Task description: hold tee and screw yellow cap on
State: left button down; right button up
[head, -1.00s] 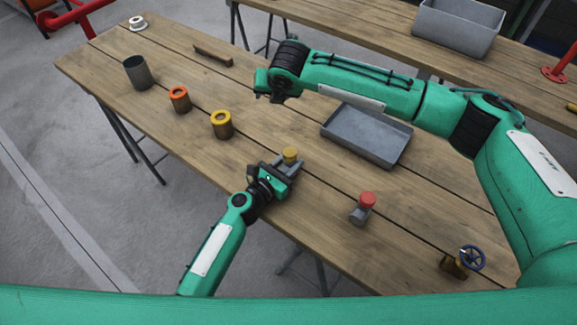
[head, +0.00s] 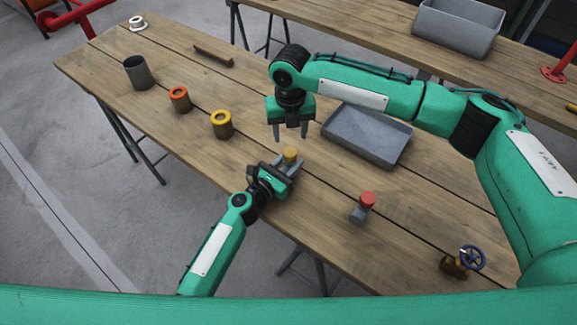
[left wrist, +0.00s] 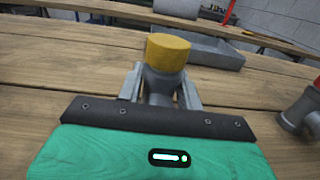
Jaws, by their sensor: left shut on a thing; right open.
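The yellow cap (head: 290,154) sits on top of the grey tee; it also shows in the left wrist view (left wrist: 168,52). The grey tee (left wrist: 160,84) stands upright under the cap, its lower part hidden by my left gripper. My left gripper (head: 283,165) is shut on the tee, one finger on each side, at the table's near side. My right gripper (head: 291,137) is open and empty, fingers pointing down, above and just behind the yellow cap, apart from it. I cannot tell how tightly the cap sits on the tee.
A grey tee with a red cap (head: 363,206) stands to the right, and a brass valve with blue wheel (head: 461,262) further right. A shallow grey tray (head: 367,135) lies behind. Yellow-ringed (head: 222,124) and orange-ringed (head: 179,99) cylinders and a dark cup (head: 138,72) stand left.

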aim_at(290, 152)
notch_tip(290, 152, down, 7)
jog(key=shift+f, duration=0.2)
dwell(0.3)
